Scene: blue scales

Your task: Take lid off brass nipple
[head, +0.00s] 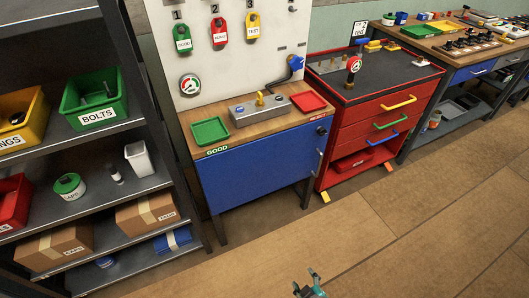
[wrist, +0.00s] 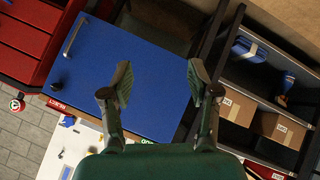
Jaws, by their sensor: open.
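A small yellow brass-coloured piece (head: 260,99), possibly the brass nipple, stands on a grey block (head: 246,111) on the wooden workbench. It is too small to tell whether a lid sits on it. My gripper (head: 310,284) is low at the bottom edge of the head view, over the floor and well in front of the bench. In the wrist view my gripper (wrist: 158,82) is open and empty, its fingers spread before the blue cabinet front (wrist: 140,50). The brass piece cannot be made out there.
A green tray (head: 210,132) and a red tray (head: 308,102) flank the block. A blue-handled lever (head: 296,63) rises behind it. A shelf rack (head: 125,195) stands left, a red drawer cart (head: 360,128) right. The floor (head: 390,220) in front is clear.

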